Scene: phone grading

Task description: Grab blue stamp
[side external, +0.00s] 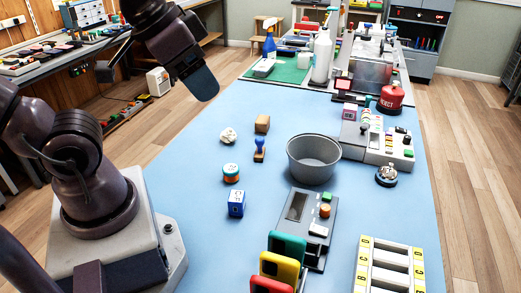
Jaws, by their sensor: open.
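The blue stamp (260,146) stands upright near the middle of the blue table mat in the side external view, its blue handle on top of a brown base. My gripper (200,83) is at the end of the arm in the upper left, raised well above the table. It is apart from the stamp, up and to its left in the picture. It is open and no object shows in it; its two fingers cannot be made out separately from this angle.
Around the stamp are a wooden block (262,124), a crumpled white ball (228,135), a small round jar (231,172), a blue cube (236,203) and a grey bowl (314,160). A grey device (306,225) lies nearer.

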